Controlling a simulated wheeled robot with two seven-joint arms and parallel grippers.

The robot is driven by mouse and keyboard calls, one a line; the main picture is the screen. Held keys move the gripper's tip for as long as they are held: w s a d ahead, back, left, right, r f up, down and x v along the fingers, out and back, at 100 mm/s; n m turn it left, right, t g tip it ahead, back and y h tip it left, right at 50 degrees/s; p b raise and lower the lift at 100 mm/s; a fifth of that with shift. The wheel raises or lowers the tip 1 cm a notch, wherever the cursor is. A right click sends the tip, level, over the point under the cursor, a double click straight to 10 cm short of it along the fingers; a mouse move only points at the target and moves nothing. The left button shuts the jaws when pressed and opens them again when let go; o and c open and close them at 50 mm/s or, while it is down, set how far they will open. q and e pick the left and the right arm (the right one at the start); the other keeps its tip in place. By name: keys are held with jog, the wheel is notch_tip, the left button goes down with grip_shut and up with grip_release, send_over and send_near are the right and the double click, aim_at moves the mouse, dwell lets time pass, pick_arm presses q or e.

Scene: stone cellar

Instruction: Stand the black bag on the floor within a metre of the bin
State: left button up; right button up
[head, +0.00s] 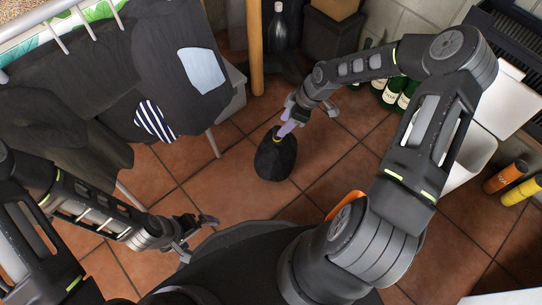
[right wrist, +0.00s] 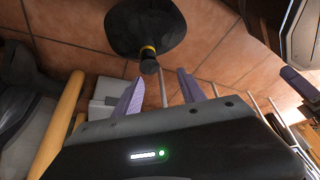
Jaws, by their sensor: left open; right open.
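The black bag (head: 275,160) rests upright on the tiled floor, its neck tied with a yellow band. My right gripper (head: 286,128) is open at the neck, its pale purple fingers close to it. In the right wrist view the bag (right wrist: 150,22) shows its neck pointing toward the gap between the open fingertips (right wrist: 158,88), with no grip on it. My left gripper (head: 204,228) is open and empty, low at the left, apart from the bag. A white bin-like container (head: 470,152) stands at the right, partly hidden behind my right arm.
A rack with dark clothes (head: 170,70) fills the upper left. Green bottles (head: 388,92) stand by the wall, and a dark box (head: 330,35) is at the back. Orange and yellow tubes (head: 505,178) lie at the right. Tiles around the bag are clear.

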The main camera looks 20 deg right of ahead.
jog(key=s+a+f+m+y, duration=0.1)
jog(key=s+a+f+m, duration=0.2)
jog(key=a, duration=0.4)
jog(key=s+a+f+m+y, duration=0.1)
jog(key=s+a+m, duration=0.1)
jog(key=s+a, duration=0.45)
jog(key=s+a+f+m+h, duration=0.1)
jog(key=s+a+f+m, duration=0.1)
jog(key=s+m, duration=0.2)
jog(key=s+a+f+m+g+h, duration=0.1)
jog(key=s+a+m, duration=0.1)
jog(key=s+m, duration=0.2)
jog(key=s, duration=0.3)
jog(key=shift+a+f, duration=0.15)
jog(key=shift+f, duration=0.25)
